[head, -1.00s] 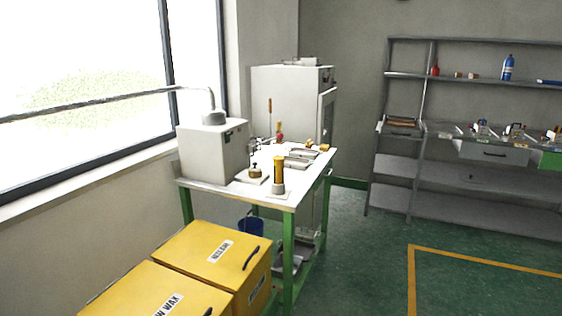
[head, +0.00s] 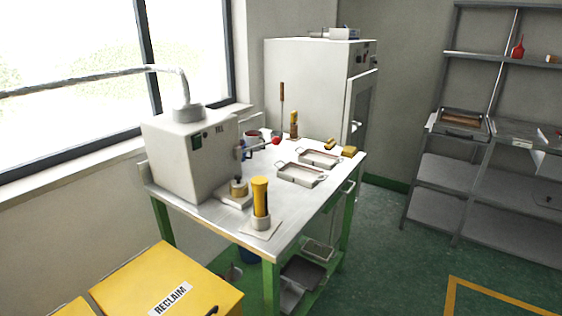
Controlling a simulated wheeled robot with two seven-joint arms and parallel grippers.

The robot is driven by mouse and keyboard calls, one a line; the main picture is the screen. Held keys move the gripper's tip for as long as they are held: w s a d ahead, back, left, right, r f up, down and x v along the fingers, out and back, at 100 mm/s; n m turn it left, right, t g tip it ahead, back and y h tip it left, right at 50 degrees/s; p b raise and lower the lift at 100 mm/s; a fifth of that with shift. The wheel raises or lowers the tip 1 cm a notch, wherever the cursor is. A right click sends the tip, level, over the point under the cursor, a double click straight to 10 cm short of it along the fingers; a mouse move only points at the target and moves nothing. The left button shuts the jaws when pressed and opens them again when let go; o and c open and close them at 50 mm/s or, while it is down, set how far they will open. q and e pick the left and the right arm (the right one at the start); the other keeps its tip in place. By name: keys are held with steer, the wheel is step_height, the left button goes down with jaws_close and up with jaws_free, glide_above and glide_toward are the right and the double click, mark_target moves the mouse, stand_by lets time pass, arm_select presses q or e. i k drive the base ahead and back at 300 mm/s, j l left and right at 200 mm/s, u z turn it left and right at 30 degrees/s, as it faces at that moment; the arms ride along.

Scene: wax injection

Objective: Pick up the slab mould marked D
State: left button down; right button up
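Two shallow metal rectangular trays with end handles, which look like slab moulds, lie on the workbench (head: 215,208). The nearer mould (head: 301,175) sits right of the middle of the bench top, and the farther mould (head: 319,158) sits just behind it. No letter can be read on either, so I cannot tell which is D. More trays lie on the bench's lower shelf, a dark tray (head: 303,272) and a lighter tray (head: 318,250), partly hidden by the bench. Neither of my grippers is in view.
A grey injection machine (head: 188,158) stands at the bench's left. A yellow cylinder (head: 260,197) stands at the front edge. Yellow blocks (head: 349,151) lie at the far right corner. A yellow RECLAIM bin (head: 165,275) blocks the front left. The green floor right of the bench is clear.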

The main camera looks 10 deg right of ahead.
mark_target(304, 177)
steer(key=i+l+u, duration=0.1)
steer(key=l, duration=0.2)
steer(key=i+l+u, duration=0.25)
steer(key=l, duration=0.4)
steer(key=i+l+u, duration=0.15)
steer(key=l, duration=0.2)
steer(key=i+l+u, duration=0.1)
steer(key=l, duration=0.25)
steer(key=i, duration=0.05)
